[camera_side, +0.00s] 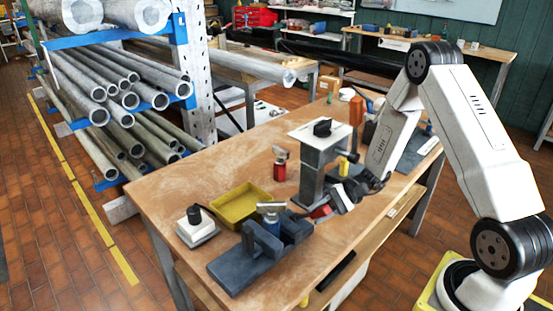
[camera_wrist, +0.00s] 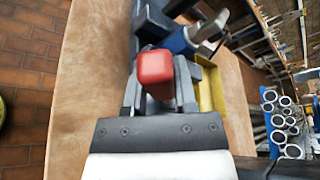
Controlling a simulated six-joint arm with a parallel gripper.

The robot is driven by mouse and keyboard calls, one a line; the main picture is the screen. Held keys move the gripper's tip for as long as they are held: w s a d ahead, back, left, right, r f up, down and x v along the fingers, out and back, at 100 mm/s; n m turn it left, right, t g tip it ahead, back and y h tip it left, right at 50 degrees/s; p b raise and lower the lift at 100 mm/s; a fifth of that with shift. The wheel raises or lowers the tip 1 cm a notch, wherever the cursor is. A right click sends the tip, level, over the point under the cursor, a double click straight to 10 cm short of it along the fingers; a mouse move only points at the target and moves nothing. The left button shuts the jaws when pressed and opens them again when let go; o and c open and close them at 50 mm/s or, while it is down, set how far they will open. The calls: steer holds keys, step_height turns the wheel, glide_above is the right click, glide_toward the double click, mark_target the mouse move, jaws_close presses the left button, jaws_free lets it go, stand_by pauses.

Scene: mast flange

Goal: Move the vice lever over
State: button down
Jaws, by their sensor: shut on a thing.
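The dark blue-grey vice (camera_side: 240,265) sits at the front of the wooden bench. A red grip (camera_side: 320,211), seemingly the end of the vice lever, shows just right of the vice in the side view. In the wrist view the red grip (camera_wrist: 155,68) stands between my grey fingers. My gripper (camera_side: 328,207) is shut on it, low over the bench. It also fills the middle of the wrist view (camera_wrist: 158,90). The rest of the lever and its joint to the vice are hidden.
A yellow tray (camera_side: 236,208), a white base with a black knob (camera_side: 197,230), a red cylinder (camera_side: 280,171) and a grey pedestal (camera_side: 312,165) are near.

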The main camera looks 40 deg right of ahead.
steer(key=shift+w+r, duration=0.15)
steer(key=shift+c, duration=2)
jaws_free()
steer(key=shift+d, duration=0.1)
steer(key=v, duration=0.7)
steer(key=shift+d+r, duration=0.15)
steer(key=shift+d, duration=0.15)
